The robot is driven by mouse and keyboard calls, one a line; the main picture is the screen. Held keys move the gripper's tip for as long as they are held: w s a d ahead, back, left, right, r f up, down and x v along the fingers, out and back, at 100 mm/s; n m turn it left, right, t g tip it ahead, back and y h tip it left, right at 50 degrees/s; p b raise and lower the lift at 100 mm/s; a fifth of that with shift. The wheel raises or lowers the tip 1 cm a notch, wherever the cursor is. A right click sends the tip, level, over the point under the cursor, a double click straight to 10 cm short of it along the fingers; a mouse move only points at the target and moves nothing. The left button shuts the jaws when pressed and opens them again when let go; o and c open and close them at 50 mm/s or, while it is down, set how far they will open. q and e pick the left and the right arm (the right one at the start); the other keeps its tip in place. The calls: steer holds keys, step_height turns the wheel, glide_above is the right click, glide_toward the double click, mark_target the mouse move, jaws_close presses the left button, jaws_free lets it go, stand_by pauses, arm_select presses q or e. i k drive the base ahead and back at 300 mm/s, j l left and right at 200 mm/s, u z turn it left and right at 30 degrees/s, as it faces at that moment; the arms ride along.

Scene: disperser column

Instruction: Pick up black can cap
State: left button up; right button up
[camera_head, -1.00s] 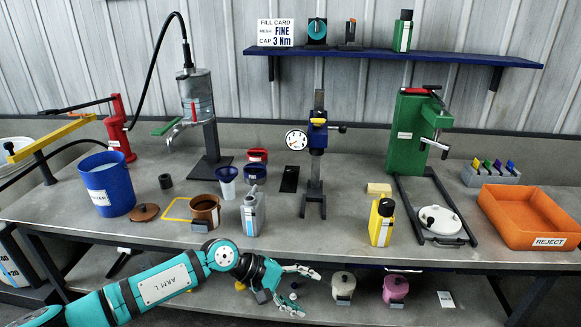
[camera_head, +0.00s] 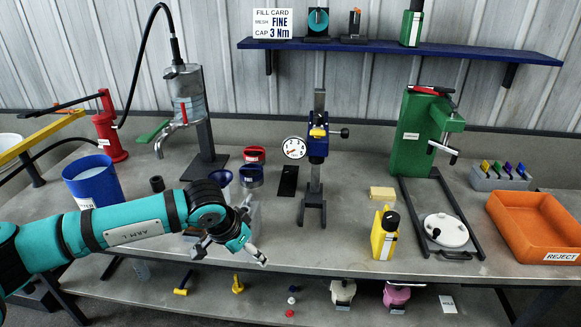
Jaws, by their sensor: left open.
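My left gripper (camera_head: 232,256) is open and empty, fingers pointing down near the bench's front edge. It is well left of the yellow can. My left arm and gripper hide most of the grey can and the brown pot behind them. My right gripper is not in view.
The gauge press (camera_head: 317,150) stands mid-bench, between my gripper and the yellow can. A white lid (camera_head: 446,230) and the orange reject bin (camera_head: 540,222) are at the right. The bench front between the press and yellow can is clear.

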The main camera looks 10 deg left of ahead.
mark_target(289, 173)
steer(key=i, duration=1.65)
